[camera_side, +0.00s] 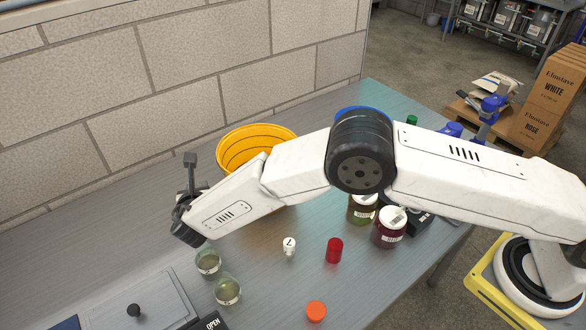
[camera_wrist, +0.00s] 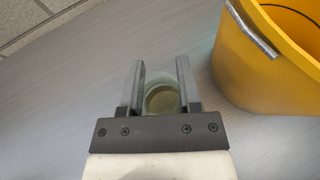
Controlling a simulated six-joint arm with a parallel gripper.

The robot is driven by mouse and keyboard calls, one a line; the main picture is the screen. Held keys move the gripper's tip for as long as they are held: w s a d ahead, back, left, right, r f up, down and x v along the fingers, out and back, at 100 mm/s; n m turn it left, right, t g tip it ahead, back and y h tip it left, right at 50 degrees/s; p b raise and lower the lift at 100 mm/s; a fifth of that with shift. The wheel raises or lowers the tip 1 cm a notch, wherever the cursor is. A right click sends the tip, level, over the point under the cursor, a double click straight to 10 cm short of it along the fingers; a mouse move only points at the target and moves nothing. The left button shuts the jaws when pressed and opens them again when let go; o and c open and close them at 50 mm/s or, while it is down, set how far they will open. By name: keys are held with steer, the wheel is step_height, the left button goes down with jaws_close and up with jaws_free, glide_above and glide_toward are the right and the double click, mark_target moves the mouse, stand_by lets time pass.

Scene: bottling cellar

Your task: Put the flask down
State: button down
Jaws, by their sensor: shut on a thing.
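In the wrist view, my gripper (camera_wrist: 161,72) is shut on a clear glass flask (camera_wrist: 161,98). The flask has some pale yellow-green liquid in it and sits between the two fingers. Grey tabletop shows around it. I cannot tell whether its base touches the table. In the side view, the end of my arm is at the left, over the table (camera_side: 75,262) near the brick wall. My fingers and the held flask are hidden behind my wrist there.
A yellow bucket (camera_side: 257,143) stands close by; it fills the right of the wrist view (camera_wrist: 265,75). Two glass beakers (camera_side: 208,263) (camera_side: 228,291), a small white bottle (camera_side: 289,246), a red cylinder (camera_side: 334,251) and an orange cap (camera_side: 316,312) stand nearer. Jars (camera_side: 389,228) stand right.

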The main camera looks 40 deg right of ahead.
steer(key=shift+f, duration=1.6)
steer(key=shift+f, duration=0.1)
steer(key=shift+c, duration=1.5)
jaws_free()
steer(key=shift+v, duration=1.05)
step_height(320, 180, up, 8)
steer(key=s+a, duration=0.1)
steer(key=s, duration=0.1)
steer(key=shift+s, duration=0.2)
